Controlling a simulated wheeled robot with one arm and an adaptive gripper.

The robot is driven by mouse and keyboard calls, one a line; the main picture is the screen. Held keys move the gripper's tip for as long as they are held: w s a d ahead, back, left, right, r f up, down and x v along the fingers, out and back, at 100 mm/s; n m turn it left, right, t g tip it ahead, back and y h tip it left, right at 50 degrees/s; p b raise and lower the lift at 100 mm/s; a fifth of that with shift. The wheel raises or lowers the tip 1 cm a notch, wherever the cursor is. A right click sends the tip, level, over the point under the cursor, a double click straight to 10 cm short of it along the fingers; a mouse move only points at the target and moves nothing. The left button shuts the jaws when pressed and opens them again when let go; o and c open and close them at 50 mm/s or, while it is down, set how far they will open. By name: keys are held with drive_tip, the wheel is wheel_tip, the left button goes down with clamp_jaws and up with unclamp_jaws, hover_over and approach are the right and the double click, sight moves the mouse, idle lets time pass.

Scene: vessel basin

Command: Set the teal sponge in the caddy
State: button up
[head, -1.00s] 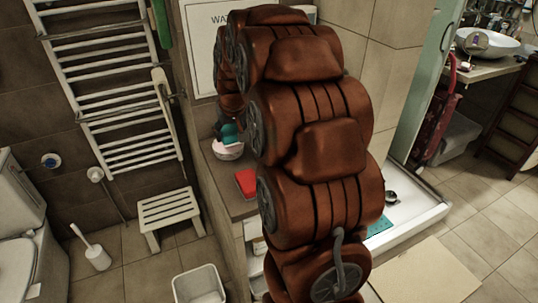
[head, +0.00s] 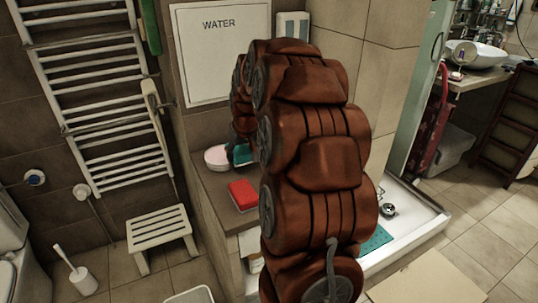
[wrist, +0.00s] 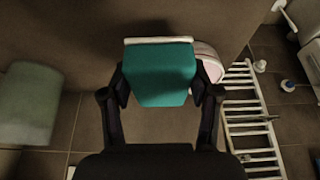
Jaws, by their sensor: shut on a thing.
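The teal sponge (wrist: 160,78) is between the two fingers of my gripper (wrist: 161,90) in the wrist view, with a pale strip along its far edge. I cannot tell whether that strip is part of the sponge. In the head view the sponge (head: 243,154) shows just right of a pink-and-white bowl (head: 217,158), over the brown ledge. My arm hides part of it and most of my gripper. I cannot make out a caddy for certain; my arm covers much of the ledge.
A red block (head: 243,195) lies on the brown ledge (head: 209,180), nearer than the bowl. A WATER sign (head: 221,60) hangs on the wall behind. A towel rack (head: 100,120) and a slatted stool (head: 160,231) stand left. A white shower tray (head: 425,225) is at right.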

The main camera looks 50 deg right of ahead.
drive_tip(key=d, duration=0.3)
drive_tip(key=s+d+p, duration=0.1)
drive_tip(key=d, duration=0.2)
drive_tip(key=s+d, duration=0.1)
drive_tip(key=d, duration=0.2)
drive_tip(key=shift+s+d+f, duration=0.15)
drive_tip(key=shift+f, duration=0.25)
drive_tip(key=shift+d+f+p, duration=0.15)
drive_tip(key=shift+f+p, duration=0.05)
drive_tip(key=shift+p, duration=0.15)
drive_tip(key=shift+f+p, duration=0.35)
drive_tip(key=shift+f, duration=1.3)
drive_tip(key=shift+f, duration=0.15)
drive_tip(key=o, duration=1.2)
